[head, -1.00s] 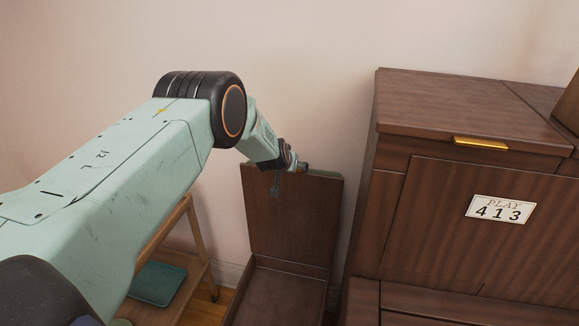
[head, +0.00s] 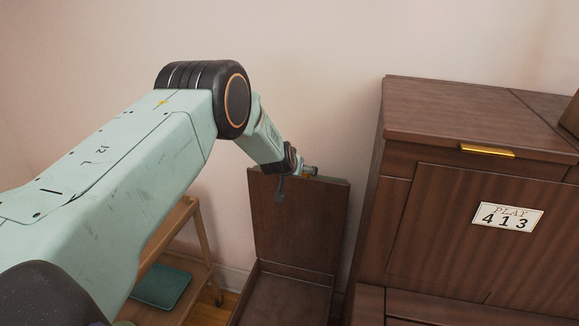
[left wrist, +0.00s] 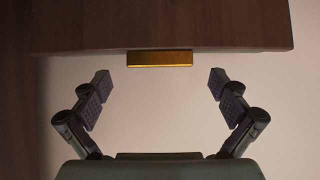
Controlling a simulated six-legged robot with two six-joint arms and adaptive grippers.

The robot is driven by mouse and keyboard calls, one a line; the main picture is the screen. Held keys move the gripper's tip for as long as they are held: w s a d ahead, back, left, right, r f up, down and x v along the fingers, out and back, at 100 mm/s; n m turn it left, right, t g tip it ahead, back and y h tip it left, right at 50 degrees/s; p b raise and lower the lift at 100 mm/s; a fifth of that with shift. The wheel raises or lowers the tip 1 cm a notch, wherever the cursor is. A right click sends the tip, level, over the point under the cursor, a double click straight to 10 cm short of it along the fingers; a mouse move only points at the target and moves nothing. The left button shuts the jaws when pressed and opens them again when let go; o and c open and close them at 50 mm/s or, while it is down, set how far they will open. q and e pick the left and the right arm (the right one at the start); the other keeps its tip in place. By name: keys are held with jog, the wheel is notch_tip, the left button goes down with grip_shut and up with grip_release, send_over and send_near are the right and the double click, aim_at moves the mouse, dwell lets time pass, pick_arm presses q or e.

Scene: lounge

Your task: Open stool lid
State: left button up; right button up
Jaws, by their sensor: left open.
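The stool (head: 285,297) stands against the wall, left of the big cabinet, with its open box low in the head view. Its brown lid (head: 298,225) stands raised, close to upright, at the back of the box. My left gripper (head: 311,171) is at the lid's top edge; its fingers are small there and partly hidden. In the left wrist view my left gripper (left wrist: 160,88) is open, with nothing between its fingertips. A brown panel, apparently the lid (left wrist: 225,35), lies just beyond them, with a gold handle (left wrist: 160,58) on its edge. My right gripper is out of view.
A dark wooden cabinet (head: 425,225) with a gold handle (head: 487,151) and a "PLAY 413" sign (head: 508,216) stands close on the right. A wooden shelf (head: 188,275) with a teal item (head: 161,285) stands on the left. The wall is behind.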

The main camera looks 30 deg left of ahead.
pick_arm(q)
jog(key=v, duration=1)
jog(key=shift+w, duration=0.1)
dwell(0.4)
jog(key=x, duration=1.1)
jog(key=shift+w+f, duration=0.25)
jog(key=shift+f, duration=0.05)
dwell(0.4)
